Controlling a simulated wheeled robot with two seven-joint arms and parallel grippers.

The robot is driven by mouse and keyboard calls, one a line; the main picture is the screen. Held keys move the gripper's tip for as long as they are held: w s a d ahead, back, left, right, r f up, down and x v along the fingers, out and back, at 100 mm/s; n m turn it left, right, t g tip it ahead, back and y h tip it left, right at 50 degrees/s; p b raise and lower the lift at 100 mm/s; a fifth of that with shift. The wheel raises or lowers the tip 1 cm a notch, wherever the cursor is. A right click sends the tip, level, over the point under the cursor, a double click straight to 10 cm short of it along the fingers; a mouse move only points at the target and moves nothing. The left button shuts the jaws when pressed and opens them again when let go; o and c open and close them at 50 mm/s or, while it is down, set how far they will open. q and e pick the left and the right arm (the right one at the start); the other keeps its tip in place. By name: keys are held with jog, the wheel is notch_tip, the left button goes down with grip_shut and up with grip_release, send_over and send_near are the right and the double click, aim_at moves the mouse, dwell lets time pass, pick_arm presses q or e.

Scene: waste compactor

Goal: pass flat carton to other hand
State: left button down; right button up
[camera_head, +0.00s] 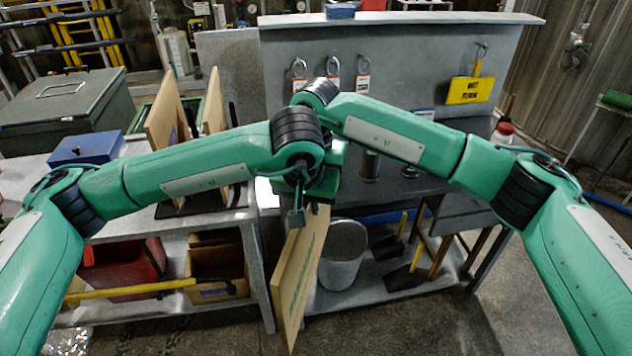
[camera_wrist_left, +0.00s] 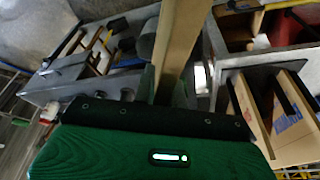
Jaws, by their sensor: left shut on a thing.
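The flat carton (camera_head: 300,275) is a thin tan board hanging on edge below my wrists in the head view. In the left wrist view, the carton (camera_wrist_left: 180,45) extends away from between the fingers. My left gripper (camera_head: 308,206) is shut on its upper end; it also shows in the left wrist view (camera_wrist_left: 168,92). My right arm comes in from the right, and its wrist is close behind the left wrist. The right gripper's fingers are hidden there, so I cannot see whether they touch the carton.
Two upright boards (camera_head: 172,118) stand in a rack on the left bench. A grey bucket (camera_head: 343,254) stands on the low shelf just right of the carton. A grey back panel with padlocks (camera_head: 363,80) and a yellow sign (camera_head: 469,90) is behind. Floor in front is clear.

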grip_shut()
pick_arm(q)
jog(key=c, duration=1.4)
grip_release()
jog(key=shift+o, duration=0.2)
